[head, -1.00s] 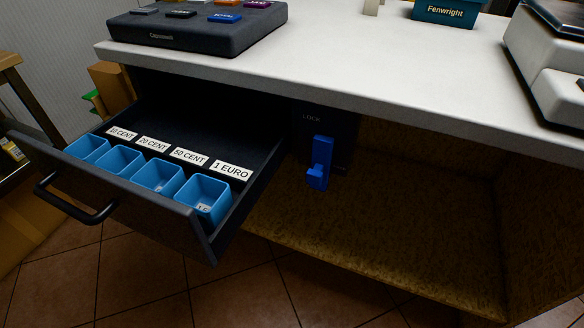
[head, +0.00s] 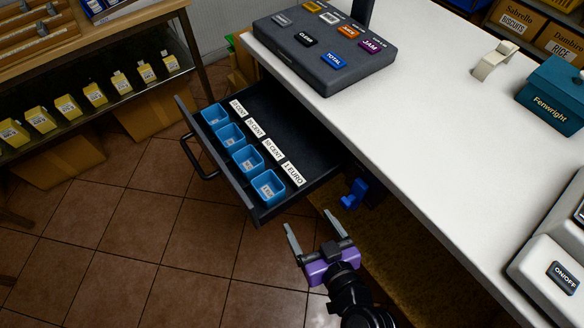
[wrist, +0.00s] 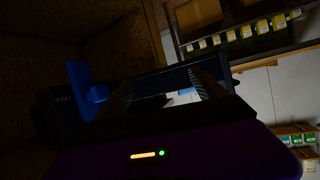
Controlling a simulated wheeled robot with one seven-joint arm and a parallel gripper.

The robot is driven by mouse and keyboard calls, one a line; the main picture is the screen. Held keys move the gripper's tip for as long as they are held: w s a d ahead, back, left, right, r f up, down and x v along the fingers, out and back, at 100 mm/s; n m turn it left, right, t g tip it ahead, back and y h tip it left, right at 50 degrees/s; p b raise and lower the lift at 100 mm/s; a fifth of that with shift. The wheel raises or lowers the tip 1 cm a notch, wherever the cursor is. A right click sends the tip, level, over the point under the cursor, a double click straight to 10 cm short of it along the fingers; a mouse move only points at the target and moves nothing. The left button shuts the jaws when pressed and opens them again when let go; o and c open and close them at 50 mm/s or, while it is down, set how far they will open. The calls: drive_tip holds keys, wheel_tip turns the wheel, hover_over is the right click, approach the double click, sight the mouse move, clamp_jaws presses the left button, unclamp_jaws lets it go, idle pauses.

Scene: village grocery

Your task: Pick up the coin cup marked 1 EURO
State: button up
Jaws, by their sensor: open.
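The coin cup marked 1 EURO (head: 268,187) is a blue square cup at the near end of a row in the open drawer (head: 259,211), beside its white 1 EURO label (head: 293,174). It stands upright, with a small pale tag inside. My gripper (head: 307,220) is open and empty, just outside the drawer's near end, below and right of the cup in the head view. In the dark wrist view my gripper (wrist: 160,82) shows two spread fingers with nothing held; I cannot make out the cup there.
The other cups (head: 230,134) stand in line beyond it. The blue lock lever (head: 353,194) is right of my gripper, under the white counter (head: 420,100); it also shows in the wrist view (wrist: 86,88). A black handle (head: 198,162) sticks out of the drawer front.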

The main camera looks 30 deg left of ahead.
sight(262, 180)
drive_tip(key=a+r+n+g+p, duration=0.1)
drive_tip(key=a+r, duration=0.1)
drive_tip(key=a, duration=0.1)
drive_tip(key=a+r+n+g+y+p, duration=0.1)
drive_tip(key=a+r+n, duration=0.1)
drive_tip(key=a+r, duration=0.1)
drive_tip(key=shift+w+r+y, duration=0.15)
drive_tip(key=shift+r+y, duration=0.05)
drive_tip(key=shift+y, duration=0.1)
drive_tip(key=shift+s+a+f+g, duration=0.1)
drive_tip(key=shift+s+a+g, duration=0.1)
drive_tip(key=shift+a+g, duration=0.2)
drive_tip(key=shift+a+f+n, duration=0.15)
drive_tip(key=shift+n, duration=0.15)
drive_tip(key=shift+x, duration=3.6)
drive_tip(key=shift+w, duration=0.1)
drive_tip(key=c, duration=1.4)
